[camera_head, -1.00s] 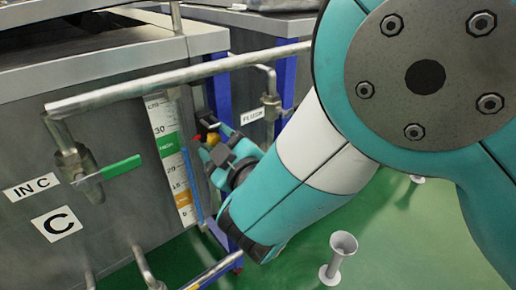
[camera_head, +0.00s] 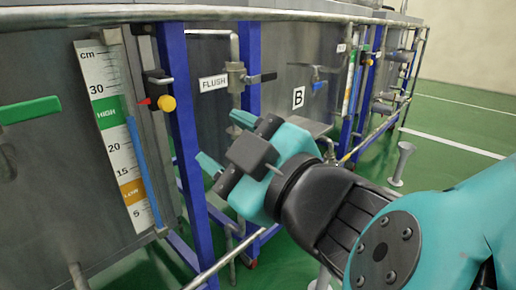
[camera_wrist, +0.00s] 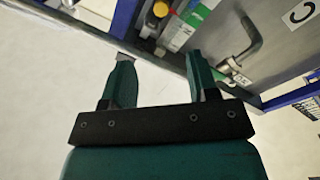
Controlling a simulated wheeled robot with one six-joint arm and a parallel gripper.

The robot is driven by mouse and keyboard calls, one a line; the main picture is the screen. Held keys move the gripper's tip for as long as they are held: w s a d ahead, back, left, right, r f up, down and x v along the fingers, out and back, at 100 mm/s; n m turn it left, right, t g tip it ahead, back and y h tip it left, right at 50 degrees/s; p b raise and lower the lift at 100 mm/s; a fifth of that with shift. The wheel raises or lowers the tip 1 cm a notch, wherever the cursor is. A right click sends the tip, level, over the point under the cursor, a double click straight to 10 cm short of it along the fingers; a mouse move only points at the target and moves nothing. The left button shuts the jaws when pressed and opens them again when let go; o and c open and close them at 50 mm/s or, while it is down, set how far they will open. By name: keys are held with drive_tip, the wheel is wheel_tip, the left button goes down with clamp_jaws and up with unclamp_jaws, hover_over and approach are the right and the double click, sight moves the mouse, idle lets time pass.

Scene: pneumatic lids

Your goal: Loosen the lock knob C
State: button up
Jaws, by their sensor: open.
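The lock knob C, a round yellow knob (camera_head: 167,103) with a red pointer on its left, sits on a black bracket on the blue post beside the level scale. It also appears small at the top of the wrist view (camera_wrist: 160,10). My gripper (camera_head: 226,140) is to the right of and below the knob in the head view, apart from it. In the wrist view my gripper (camera_wrist: 159,62) shows two spread teal fingers with nothing between them, and the knob lies beyond the fingertips.
The level scale (camera_head: 112,130) stands left of the post (camera_head: 182,120). A green-handled valve (camera_head: 30,113) is at far left. The FLUSH valve (camera_head: 236,78) and its pipe are behind my gripper. A grey floor stand (camera_head: 401,165) is at right; green floor around it looks open.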

drive_tip(key=shift+b+v, duration=0.75)
drive_tip(key=shift+v, duration=0.15)
drive_tip(key=w+d+f+m+g+h+p, duration=0.1)
drive_tip(key=w+d+f+m+g+h, duration=0.1)
drive_tip(key=d+f+m+h, duration=0.3)
drive_tip(key=w+d+f+m+g+h+p, duration=0.2)
drive_tip(key=d+f+m+g+h, duration=0.15)
drive_tip(key=d, duration=0.35)
drive_tip(key=s+d+r+m+g+p, duration=0.1)
drive_tip(key=s+d+g+p, duration=0.1)
drive_tip(key=s+d+g, duration=0.3)
drive_tip(key=s+d+r+m+g+p, duration=0.1)
drive_tip(key=s+d+g, duration=0.15)
drive_tip(key=s, duration=0.35)
wheel_tip(320, 180, up, 37)
drive_tip(key=p, duration=3.7)
drive_tip(key=shift+a, duration=0.5)
